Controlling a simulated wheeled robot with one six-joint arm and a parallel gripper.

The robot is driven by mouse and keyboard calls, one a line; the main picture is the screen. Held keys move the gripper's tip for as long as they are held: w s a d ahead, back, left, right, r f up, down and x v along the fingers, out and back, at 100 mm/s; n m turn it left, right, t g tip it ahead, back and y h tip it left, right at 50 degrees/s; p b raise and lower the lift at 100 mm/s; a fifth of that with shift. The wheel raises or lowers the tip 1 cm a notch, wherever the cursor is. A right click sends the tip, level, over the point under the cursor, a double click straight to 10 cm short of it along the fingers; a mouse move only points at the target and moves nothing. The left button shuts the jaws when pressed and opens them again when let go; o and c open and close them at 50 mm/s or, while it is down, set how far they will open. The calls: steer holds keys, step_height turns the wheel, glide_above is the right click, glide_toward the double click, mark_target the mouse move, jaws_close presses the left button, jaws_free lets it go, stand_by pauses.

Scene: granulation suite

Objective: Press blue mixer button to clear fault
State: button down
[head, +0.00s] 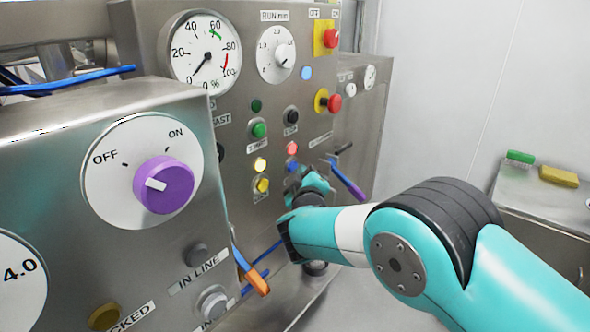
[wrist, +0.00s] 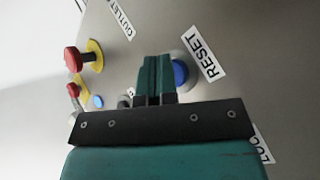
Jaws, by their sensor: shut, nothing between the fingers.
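The blue button (wrist: 180,73) sits on the metal panel in the wrist view, beside a RESET label (wrist: 203,58). My gripper (wrist: 155,60) is shut and empty, its fingers just left of the button and covering part of its left side. I cannot tell whether the fingertips touch the panel or the button.
Red knobs on yellow plates (head: 330,101) stick out from the panel. A nearer cabinet (head: 110,110) juts out at left.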

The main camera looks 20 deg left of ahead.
steer(key=shift+a, duration=0.2)
stand_by(0.5)
steer(key=shift+s+d, duration=0.2)
steer(key=shift+d, duration=0.65)
steer(key=d, duration=0.1)
steer(key=s+d, duration=0.1)
steer(key=d, duration=0.2)
steer(key=shift+s+d, duration=0.35)
stand_by(0.4)
